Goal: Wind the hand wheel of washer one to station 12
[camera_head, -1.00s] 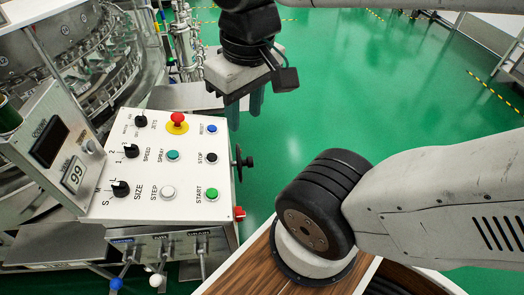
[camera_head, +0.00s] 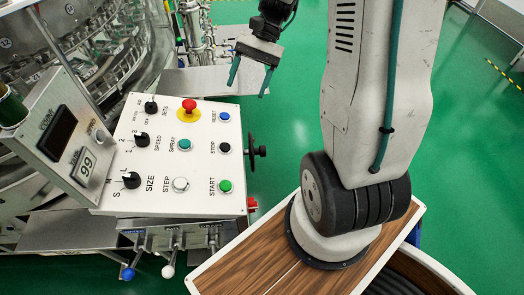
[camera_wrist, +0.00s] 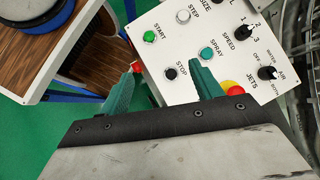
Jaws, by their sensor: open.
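The black hand wheel (camera_head: 252,151) sits on the right side of the white control box (camera_head: 132,195), seen nearly edge-on, with its knob pointing right. My gripper (camera_head: 250,84) is open and empty, with two green fingers pointing down. It is beyond the wheel in the head view, near the box's far right corner, and apart from it. In the wrist view my gripper (camera_wrist: 164,72) spreads its fingers over the box's edge by the STOP button (camera_wrist: 171,74). The hand wheel cannot be made out there. The station mark on the wheel is not readable.
The box carries a red emergency button (camera_head: 189,105), a green START button (camera_head: 225,186) and several knobs. A side panel shows 99 (camera_head: 86,165) and a dark count display (camera_head: 53,138). Levers (camera_head: 173,240) hang below.

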